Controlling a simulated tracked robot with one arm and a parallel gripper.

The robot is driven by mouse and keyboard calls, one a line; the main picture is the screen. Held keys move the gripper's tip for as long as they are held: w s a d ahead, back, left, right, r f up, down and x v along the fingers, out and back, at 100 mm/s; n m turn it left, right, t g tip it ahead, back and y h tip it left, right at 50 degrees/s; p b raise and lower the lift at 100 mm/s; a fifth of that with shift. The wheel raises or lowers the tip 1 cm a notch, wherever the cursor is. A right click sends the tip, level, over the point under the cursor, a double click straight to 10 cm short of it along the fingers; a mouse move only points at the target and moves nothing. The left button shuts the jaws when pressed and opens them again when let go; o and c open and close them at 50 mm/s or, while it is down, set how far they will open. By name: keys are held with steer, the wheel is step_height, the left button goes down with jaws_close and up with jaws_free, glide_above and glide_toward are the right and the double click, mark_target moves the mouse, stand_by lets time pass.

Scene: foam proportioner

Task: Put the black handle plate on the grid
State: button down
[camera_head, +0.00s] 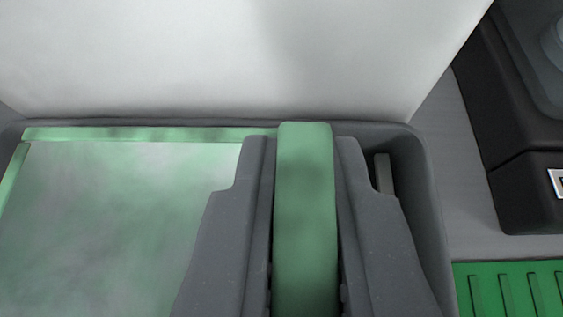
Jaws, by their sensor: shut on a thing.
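My gripper (304,150) shows at the lower middle, its two grey fingers pointing away from me. They are shut on a green bar (305,225) that stands between them. I cannot tell whether this bar is part of the black handle plate. No black plate is clearly seen. The bar's far end lies at the back wall of a grey recess (428,215). A green ribbed surface (515,290) shows at the lower right corner; I cannot tell whether it is the grid.
A cloudy grey-green panel (120,220) with a green edge strip fills the recess on the left. A large white block (200,60) stands right behind the recess. A black case (520,130) stands at the right. A narrow gap lies right of my gripper.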

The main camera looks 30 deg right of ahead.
steer(key=shift+f+b, duration=0.6)
steer(key=shift+f, duration=1.1)
steer(key=shift+f, duration=0.1)
steer(key=c, duration=1.5)
jaws_free()
steer(key=shift+s, duration=0.1)
